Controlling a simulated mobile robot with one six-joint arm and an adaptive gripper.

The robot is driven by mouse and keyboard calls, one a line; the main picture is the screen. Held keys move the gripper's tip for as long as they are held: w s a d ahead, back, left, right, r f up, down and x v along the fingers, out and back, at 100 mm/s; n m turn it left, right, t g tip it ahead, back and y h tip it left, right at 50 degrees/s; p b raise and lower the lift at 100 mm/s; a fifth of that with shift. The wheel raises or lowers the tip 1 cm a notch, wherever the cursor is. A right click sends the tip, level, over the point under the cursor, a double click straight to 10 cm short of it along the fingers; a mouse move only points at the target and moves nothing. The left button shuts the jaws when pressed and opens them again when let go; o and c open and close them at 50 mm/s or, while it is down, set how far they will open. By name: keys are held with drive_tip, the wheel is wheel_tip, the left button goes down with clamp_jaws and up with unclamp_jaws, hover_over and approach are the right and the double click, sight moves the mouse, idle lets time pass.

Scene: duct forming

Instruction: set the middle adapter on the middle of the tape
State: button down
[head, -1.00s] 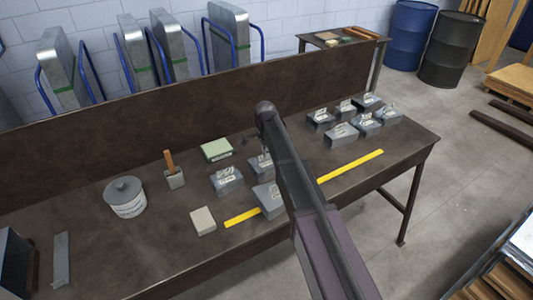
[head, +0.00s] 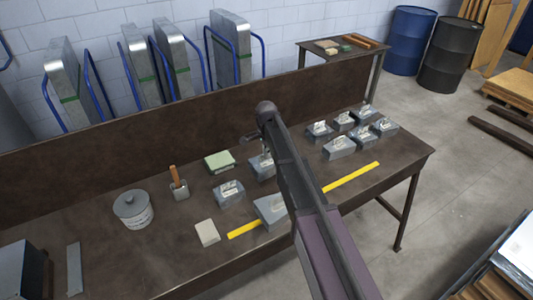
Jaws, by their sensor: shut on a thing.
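The yellow tape (head: 350,178) lies along the front of the brown bench, and my arm hides its middle. One grey adapter with a pale label (head: 269,209) sits on the tape left of my arm. Another grey adapter (head: 262,168) is behind it, partly covered by my arm. My gripper (head: 266,152) is mostly hidden behind my arm and appears shut on that rear adapter. Whether the adapter is clear of the bench is hard to tell. A further grey adapter (head: 229,193) stands to its left on the bench.
Several more grey adapters (head: 339,147) stand grouped at the bench's right end. A raised back panel (head: 180,135) borders the bench.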

drive_tip(key=shift+r+p, duration=0.35)
drive_tip(key=shift+r, duration=0.3)
drive_tip(key=s+d, duration=0.2)
drive_tip(key=d, duration=0.7)
drive_tip(key=s+d, duration=0.3)
drive_tip(key=d, duration=0.7)
drive_tip(key=shift+s+d+r+p, duration=0.25)
drive_tip(key=shift+r+p, duration=0.2)
drive_tip(key=shift+f, duration=0.1)
wheel_tip(320, 180, down, 10)
drive_tip(key=b, duration=0.9)
drive_tip(key=shift+r+b, duration=0.25)
drive_tip(key=shift+b, duration=0.05)
drive_tip(key=c, duration=0.7)
unclamp_jaws()
